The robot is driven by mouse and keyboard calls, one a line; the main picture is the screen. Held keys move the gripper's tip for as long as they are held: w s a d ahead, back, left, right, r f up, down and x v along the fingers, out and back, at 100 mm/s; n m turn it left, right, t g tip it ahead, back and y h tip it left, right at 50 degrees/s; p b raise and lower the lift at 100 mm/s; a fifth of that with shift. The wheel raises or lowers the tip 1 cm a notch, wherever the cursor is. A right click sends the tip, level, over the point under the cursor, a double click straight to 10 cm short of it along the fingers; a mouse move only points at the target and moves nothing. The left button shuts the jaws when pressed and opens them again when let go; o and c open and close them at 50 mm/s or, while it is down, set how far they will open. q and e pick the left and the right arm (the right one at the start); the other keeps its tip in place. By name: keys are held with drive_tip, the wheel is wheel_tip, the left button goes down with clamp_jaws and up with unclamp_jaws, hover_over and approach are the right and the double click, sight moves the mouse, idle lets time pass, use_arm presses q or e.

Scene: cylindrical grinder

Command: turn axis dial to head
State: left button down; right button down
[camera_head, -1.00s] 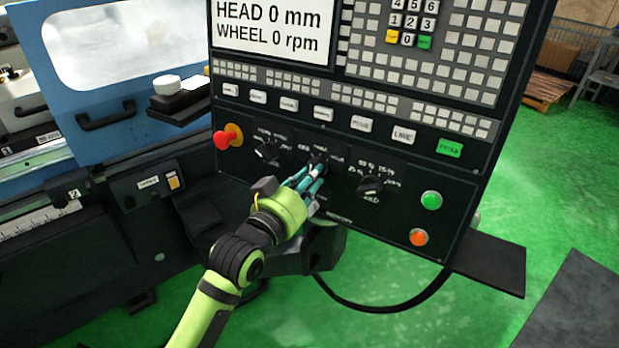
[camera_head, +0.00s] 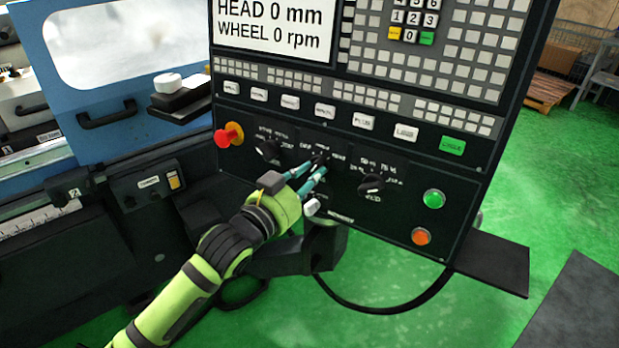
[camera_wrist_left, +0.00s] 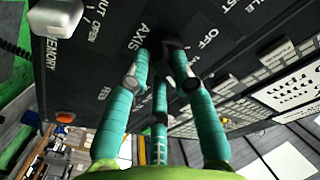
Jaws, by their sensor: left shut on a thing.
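The axis dial (camera_wrist_left: 166,46) is a black knob in the middle of the row of three on the control panel (camera_head: 400,215). My left gripper (camera_head: 318,162) reaches it from the lower left, and its teal fingers are shut on the dial, hiding most of it. In the left wrist view the fingertips (camera_wrist_left: 160,58) sit around the dial, beside the printed words AXIS and OFF. The dial's pointer direction cannot be made out. The screen (camera_head: 272,28) reads HEAD 0 mm and WHEEL 0 rpm. My right gripper is not in view.
Other black dials stand left (camera_head: 268,150) and right (camera_head: 372,184) of the axis dial. A red emergency button (camera_head: 226,136), a green button (camera_head: 433,198) and an orange button (camera_head: 421,236) are on the same panel. A dark shelf (camera_head: 490,264) sticks out at the lower right.

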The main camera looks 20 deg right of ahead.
use_arm(q)
drive_tip(key=shift+w+a+m, duration=0.1)
drive_tip(key=shift+m, duration=1.2)
drive_tip(key=shift+r+g, duration=0.1)
drive_tip(key=shift+g, duration=0.3)
drive_tip(key=c, duration=1)
unclamp_jaws()
drive_tip(key=shift+c, duration=0.2)
drive_tip(key=shift+s+a, duration=0.25)
drive_tip(key=shift+a, duration=0.1)
drive_tip(key=v, duration=1.1)
drive_tip(key=shift+s, duration=0.1)
